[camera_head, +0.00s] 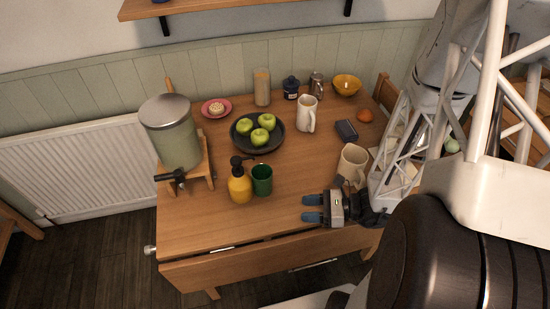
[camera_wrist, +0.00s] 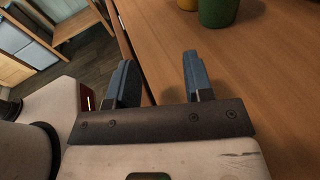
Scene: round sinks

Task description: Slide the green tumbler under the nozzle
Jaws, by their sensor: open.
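The green tumbler (camera_head: 262,180) stands upright on the wooden table, just right of a yellow pump bottle (camera_head: 240,184). The nozzle (camera_head: 180,175) is the dark tap low on the front of a green drink dispenser (camera_head: 176,140), which stands on a wooden stand at the table's left. My gripper (camera_head: 312,208) is open and empty, right of the tumbler and nearer the table's front edge, apart from it. In the wrist view, the two blue fingers of my gripper (camera_wrist: 157,80) are spread. The lower part of the green tumbler (camera_wrist: 217,12) shows beyond them at the top.
The yellow bottle stands between the tumbler and the dispenser. A cream mug (camera_head: 352,165) is behind my gripper. A dark plate (camera_head: 236,142) of green apples and a white pitcher (camera_head: 306,114) stand farther back. The table's front left is clear.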

